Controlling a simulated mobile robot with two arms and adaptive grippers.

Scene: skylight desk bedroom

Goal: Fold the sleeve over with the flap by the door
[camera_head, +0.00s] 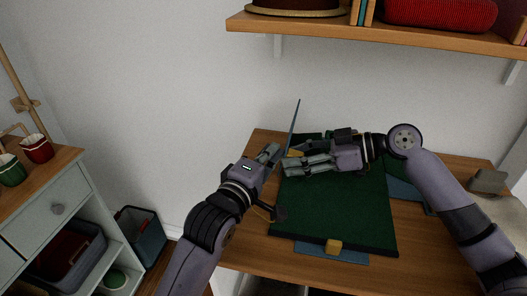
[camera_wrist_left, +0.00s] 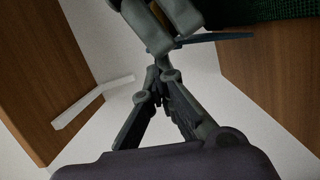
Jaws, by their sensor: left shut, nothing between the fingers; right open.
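A dark green folding board (camera_head: 335,213) lies on the wooden desk. A thin blue-grey flap (camera_head: 294,122) stands nearly upright at its left edge, seen almost edge-on; it also shows in the left wrist view (camera_wrist_left: 222,38). A yellow tab (camera_head: 295,153) shows near its base. My left gripper (camera_head: 275,152) is shut and empty, just left of the raised flap; it shows in the wrist view (camera_wrist_left: 157,78). My right gripper (camera_head: 288,166) is open over the board's upper left, its fingers pointing left close to the flap. I cannot make out the sleeve; the arms hide part of the board.
A blue front flap (camera_head: 350,257) with a yellow tab (camera_head: 334,246) and a blue right flap (camera_head: 403,190) lie flat. A grey block (camera_head: 488,181) sits at the desk's right. A shelf (camera_head: 380,33) hangs above. A cabinet (camera_head: 60,195) stands left, with a bin (camera_head: 141,236) beside it.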

